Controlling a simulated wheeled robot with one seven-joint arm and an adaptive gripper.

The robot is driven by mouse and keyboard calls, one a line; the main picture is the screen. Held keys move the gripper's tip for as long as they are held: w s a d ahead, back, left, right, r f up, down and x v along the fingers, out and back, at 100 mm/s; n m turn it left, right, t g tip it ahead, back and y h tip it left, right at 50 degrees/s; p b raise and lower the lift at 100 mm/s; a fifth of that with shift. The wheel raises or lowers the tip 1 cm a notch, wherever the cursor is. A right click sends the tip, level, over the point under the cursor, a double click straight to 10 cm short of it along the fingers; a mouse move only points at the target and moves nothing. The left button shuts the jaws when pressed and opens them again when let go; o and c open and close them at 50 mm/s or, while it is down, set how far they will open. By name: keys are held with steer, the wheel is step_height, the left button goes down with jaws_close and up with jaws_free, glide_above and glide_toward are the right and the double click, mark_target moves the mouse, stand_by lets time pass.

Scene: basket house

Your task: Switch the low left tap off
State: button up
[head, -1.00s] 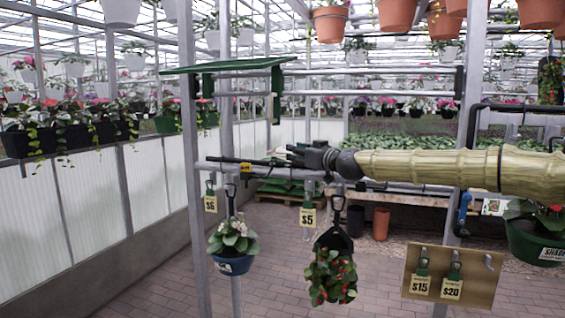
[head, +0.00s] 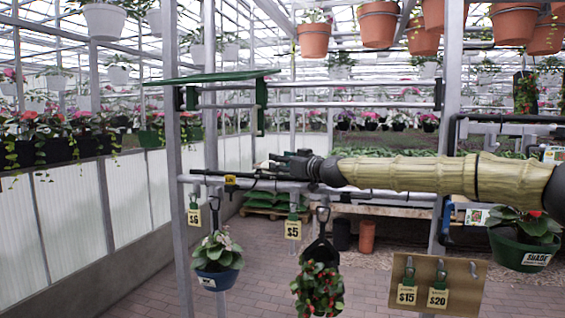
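A blue lever-like handle (head: 446,218) hangs low on the grey post at the right, below the black pipe. It may be the low left tap, but it is too small to tell which way it is set. My gripper (head: 282,158) is dark and reaches left across the middle of the view, level with the grey rail. It is well to the left of the blue handle and apart from it. Its fingers are small and dark against the rail, so I cannot tell whether they are open or shut. No other tap can be made out clearly.
Hanging planters (head: 217,262) and (head: 319,284) hang below the rail. A tan board with price tags (head: 440,282) and a green pot (head: 524,250) are at the lower right. Terracotta pots (head: 377,22) hang overhead. The brick floor (head: 255,290) is clear between them.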

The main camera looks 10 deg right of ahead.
steer(key=shift+w+d+f, duration=0.1)
steer(key=shift+d+f, duration=0.05)
steer(key=shift+f, duration=0.3)
steer(key=shift+s+d, duration=0.35)
steer(key=shift+s, duration=0.15)
steer(key=v, duration=1)
steer(key=shift+s+r, duration=0.25)
steer(key=shift+s, duration=0.15)
steer(key=shift+d, duration=0.1)
